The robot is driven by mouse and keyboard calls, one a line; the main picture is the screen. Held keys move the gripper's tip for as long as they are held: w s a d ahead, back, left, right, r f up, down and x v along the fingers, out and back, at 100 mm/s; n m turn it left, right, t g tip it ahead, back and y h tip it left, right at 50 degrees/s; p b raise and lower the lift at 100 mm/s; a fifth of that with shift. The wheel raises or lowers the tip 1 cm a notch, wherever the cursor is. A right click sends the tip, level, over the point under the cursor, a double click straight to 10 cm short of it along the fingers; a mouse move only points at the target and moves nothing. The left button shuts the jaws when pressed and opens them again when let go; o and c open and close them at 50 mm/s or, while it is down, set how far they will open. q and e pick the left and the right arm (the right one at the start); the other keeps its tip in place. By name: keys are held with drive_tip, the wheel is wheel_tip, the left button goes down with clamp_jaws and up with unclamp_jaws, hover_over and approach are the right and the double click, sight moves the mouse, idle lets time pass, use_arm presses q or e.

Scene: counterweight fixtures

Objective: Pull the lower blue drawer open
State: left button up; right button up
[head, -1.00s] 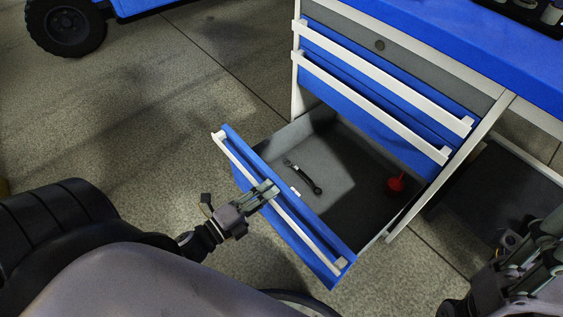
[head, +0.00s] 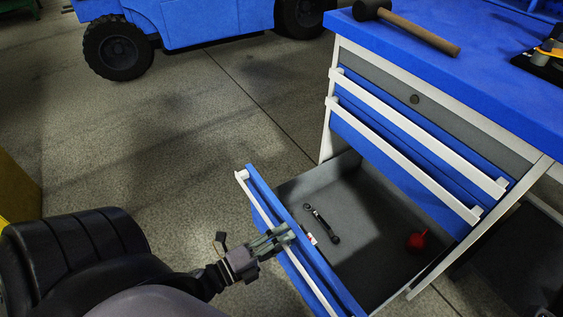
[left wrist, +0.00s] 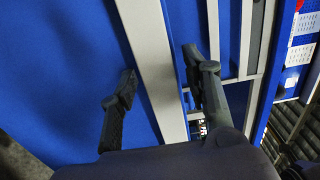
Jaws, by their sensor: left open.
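The lower blue drawer (head: 345,290) stands well out from the cabinet, its grey inside showing in the head view. Its long white handle (head: 258,205) runs along the blue front; it also crosses the left wrist view (left wrist: 150,55). My left gripper (head: 285,236) is at this handle. In the left wrist view its two dark fingers (left wrist: 166,66) are apart, one on each side of the white bar; I cannot tell whether they touch it. The lower right end of the drawer front is cut off in the head view. My right gripper is not clearly in view.
A black wrench-like tool (head: 322,224) and a red item (head: 416,242) lie in the drawer. Closed blue drawers (head: 400,150) sit above it. A hammer (head: 410,28) lies on the blue worktop (head: 470,70). A blue vehicle (head: 200,40) stands behind; the floor between is clear.

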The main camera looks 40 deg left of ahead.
use_arm(q)
drive_tip(key=v, duration=1.2)
drive_tip(key=shift+r, duration=0.1)
idle(0.4)
